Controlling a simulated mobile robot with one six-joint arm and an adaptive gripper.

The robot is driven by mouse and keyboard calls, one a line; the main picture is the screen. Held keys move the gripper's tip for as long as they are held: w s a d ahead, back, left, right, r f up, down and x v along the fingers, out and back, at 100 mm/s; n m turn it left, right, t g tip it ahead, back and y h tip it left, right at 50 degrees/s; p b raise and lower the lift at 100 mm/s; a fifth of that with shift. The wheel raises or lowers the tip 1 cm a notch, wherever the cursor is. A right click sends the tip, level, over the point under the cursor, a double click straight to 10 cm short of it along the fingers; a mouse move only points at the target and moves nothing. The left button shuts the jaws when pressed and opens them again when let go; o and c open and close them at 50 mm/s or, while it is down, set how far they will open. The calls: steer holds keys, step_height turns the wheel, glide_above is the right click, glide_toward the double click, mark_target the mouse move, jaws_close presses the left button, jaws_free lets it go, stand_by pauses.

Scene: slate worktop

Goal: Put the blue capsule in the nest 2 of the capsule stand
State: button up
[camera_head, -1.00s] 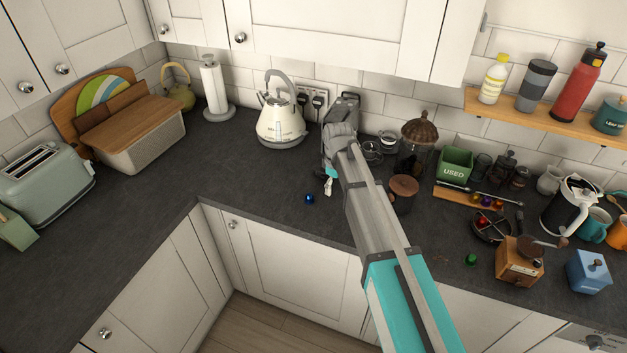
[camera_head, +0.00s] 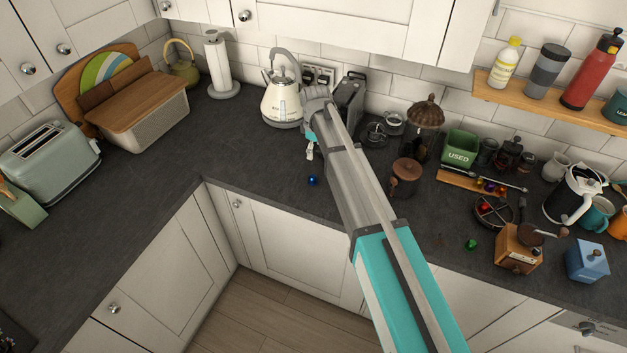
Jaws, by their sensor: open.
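The blue capsule (camera_head: 312,181) lies on the dark worktop, in front of my gripper and near the worktop's front edge. My gripper (camera_head: 310,153) is open and empty, above the worktop and a little behind the capsule, not touching it. The capsule stand appears to be the wooden strip (camera_head: 459,181) on the right, with several small coloured capsules on it or beside it; its nests are too small to tell apart. A green capsule (camera_head: 471,244) lies alone on the worktop at the right.
The cream kettle (camera_head: 281,105) stands behind my gripper. A brown-lidded jar (camera_head: 405,176), a round dark holder (camera_head: 493,211), a green USED bin (camera_head: 460,146) and a wooden grinder (camera_head: 518,249) stand to the right. The worktop left of the capsule is clear.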

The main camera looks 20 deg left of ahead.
mark_target(313, 176)
steer(key=shift+f+b, duration=3.8)
steer(key=shift+f, duration=0.2)
steer(key=shift+f, duration=0.1)
steer(key=f+b, duration=0.3)
steer(key=shift+s+a+f, duration=0.15)
steer(key=shift+a+f, duration=0.05)
steer(key=shift+a, duration=0.15)
steer(key=shift+f+b, duration=0.8)
steer(key=shift+b, duration=0.3)
steer(key=shift+c, duration=0.2)
steer(key=c, duration=0.8)
steer(key=shift+c, duration=0.2)
steer(key=shift+r, duration=0.15)
